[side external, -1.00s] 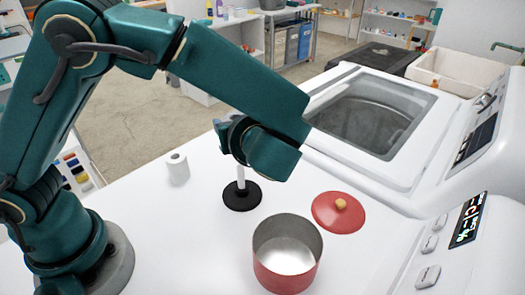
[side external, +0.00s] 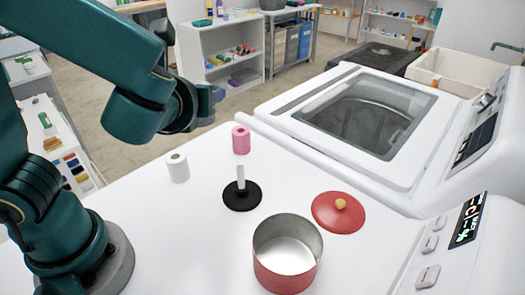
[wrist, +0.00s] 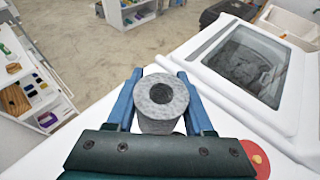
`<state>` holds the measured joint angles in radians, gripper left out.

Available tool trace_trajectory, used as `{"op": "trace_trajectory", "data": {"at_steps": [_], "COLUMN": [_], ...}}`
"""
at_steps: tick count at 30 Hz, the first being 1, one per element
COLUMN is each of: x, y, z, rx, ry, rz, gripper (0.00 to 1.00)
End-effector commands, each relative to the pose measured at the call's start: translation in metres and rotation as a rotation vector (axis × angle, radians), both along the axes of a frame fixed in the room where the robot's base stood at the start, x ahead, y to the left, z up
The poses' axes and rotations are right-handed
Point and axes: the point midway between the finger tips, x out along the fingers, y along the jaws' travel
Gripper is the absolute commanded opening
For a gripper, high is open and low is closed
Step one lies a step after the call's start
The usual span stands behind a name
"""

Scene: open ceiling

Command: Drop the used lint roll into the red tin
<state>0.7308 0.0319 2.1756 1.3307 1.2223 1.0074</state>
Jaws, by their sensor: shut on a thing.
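The used lint roll (wrist: 161,97) is a grey, fuzzy roll with a dark core hole. My gripper (wrist: 160,82) is shut on it, with a blue finger on each side. In the side external view my gripper (side external: 208,102) is in the air at the upper left, above and behind the rolls on the white top; the held roll is hard to make out there. The red tin (side external: 271,270) stands open at the front with a bare metal inside. My gripper is well away from it.
A red lid (side external: 326,213) with a tan knob lies beside the tin. A black-based holder (side external: 241,203) has a bare white post. A white roll (side external: 178,168) and a pink roll (side external: 241,141) stand nearby. The washer (side external: 290,115) rises at the right.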

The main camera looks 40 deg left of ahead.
Motion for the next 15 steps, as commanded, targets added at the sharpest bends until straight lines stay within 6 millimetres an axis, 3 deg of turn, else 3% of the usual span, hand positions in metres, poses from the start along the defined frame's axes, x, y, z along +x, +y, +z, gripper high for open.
{"op": "trace_trajectory", "data": {"at_steps": [15], "x": [-0.036], "y": [0.007], "z": [-0.039], "rx": [0.005], "ry": [0.003], "rz": [0.321], "gripper": [0.0]}}
